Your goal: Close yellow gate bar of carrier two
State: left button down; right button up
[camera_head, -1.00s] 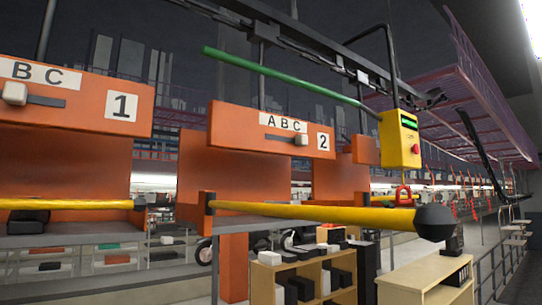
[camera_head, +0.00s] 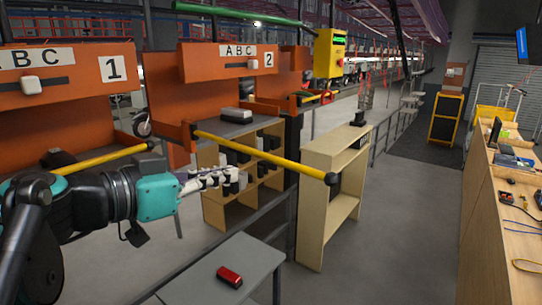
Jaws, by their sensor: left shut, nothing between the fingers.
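Carrier two (camera_head: 205,62) is an orange frame with a white "2" label and an "ABC" strip. Its yellow gate bar (camera_head: 262,156) runs from a hinge on the carrier's left post out toward the right and nearer to me. The bar ends in a black knob (camera_head: 331,179), which is clear of the carrier's right side, so the bar stands swung out. My left gripper (camera_head: 236,179) is shut and empty. In the picture it lies just below the bar's middle; I cannot tell whether they touch. My right gripper is not in view.
Carrier one (camera_head: 70,75) has its own yellow bar (camera_head: 105,158), partly behind my left arm. A grey table (camera_head: 205,272) bears a red object (camera_head: 229,276). A wooden shelf (camera_head: 335,190) stands beyond the knob. A yellow control box (camera_head: 329,55) hangs above. Open floor lies to the right.

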aim_at(285, 164)
pick_arm(q)
jog(key=p+x, duration=0.2)
jog(key=x, duration=1)
jog(key=shift+w+d+f, duration=0.15)
jog(key=shift+w, duration=0.1)
jog(key=shift+w+d+f+p, duration=0.2)
jog(key=shift+w+d+p, duration=0.1)
jog(key=shift+w+d, duration=0.05)
jog(key=shift+d, duration=0.15)
